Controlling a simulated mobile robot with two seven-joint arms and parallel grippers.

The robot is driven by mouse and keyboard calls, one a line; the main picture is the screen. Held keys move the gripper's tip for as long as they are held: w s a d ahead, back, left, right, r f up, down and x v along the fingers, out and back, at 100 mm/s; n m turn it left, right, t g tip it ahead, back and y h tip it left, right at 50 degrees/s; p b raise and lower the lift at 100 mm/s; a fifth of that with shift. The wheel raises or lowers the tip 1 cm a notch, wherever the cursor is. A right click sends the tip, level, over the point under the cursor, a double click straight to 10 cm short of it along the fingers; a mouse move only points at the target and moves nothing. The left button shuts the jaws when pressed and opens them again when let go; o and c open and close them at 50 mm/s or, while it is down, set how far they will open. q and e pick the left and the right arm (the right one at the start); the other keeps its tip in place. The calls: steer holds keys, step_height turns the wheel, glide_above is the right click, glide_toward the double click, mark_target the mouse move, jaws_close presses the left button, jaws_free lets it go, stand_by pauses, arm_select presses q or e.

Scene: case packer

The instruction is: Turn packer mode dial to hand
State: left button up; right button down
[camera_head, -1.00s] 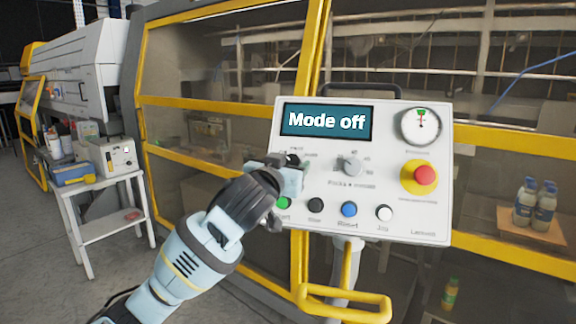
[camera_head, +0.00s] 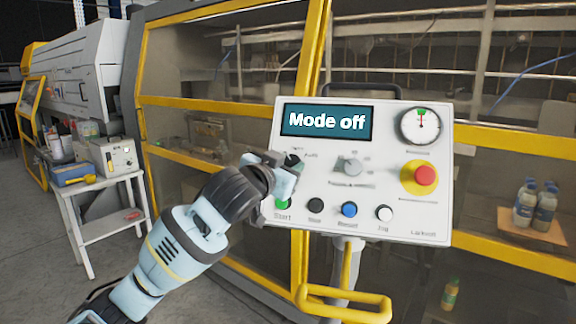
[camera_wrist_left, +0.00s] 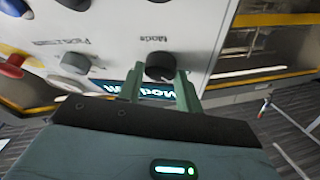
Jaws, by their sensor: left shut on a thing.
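The packer's white control panel (camera_head: 330,215) faces me, and its screen (camera_head: 325,120) reads "Mode off". The black mode dial (camera_wrist_left: 159,68) sits on the panel beside the label "Mode" in the left wrist view. My left gripper (camera_wrist_left: 161,78) is shut on this dial, with one finger on each side. In the head view my left gripper (camera_head: 284,176) is at the panel's left side, below the screen, and covers most of the dial. The dial's pointer is hidden. My right gripper is not in view.
A grey knob (camera_head: 348,167) is to the right of the mode dial. Green (camera_head: 283,203), black, blue and white buttons run along below. A red emergency stop (camera_head: 425,176) and a gauge (camera_head: 420,126) are at the right. A yellow rail (camera_head: 345,304) projects below the panel.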

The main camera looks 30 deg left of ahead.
arm_select(q)
steer(key=m, duration=0.1)
steer(key=m+h, duration=0.1)
steer(key=m, duration=0.1)
steer(key=m+h, duration=0.1)
steer(key=shift+a+r+g, duration=0.15)
steer(key=shift+a+g, duration=0.1)
steer(key=shift+g, duration=0.15)
steer(key=shift+m+g+h, duration=0.7)
steer(key=shift+m+h, duration=0.3)
steer(key=shift+m, duration=1.2)
steer(key=o, duration=1)
steer(key=shift+r, duration=0.1)
steer(key=v, duration=0.7)
steer(key=shift+s, duration=0.35)
steer(key=shift+a, duration=0.1)
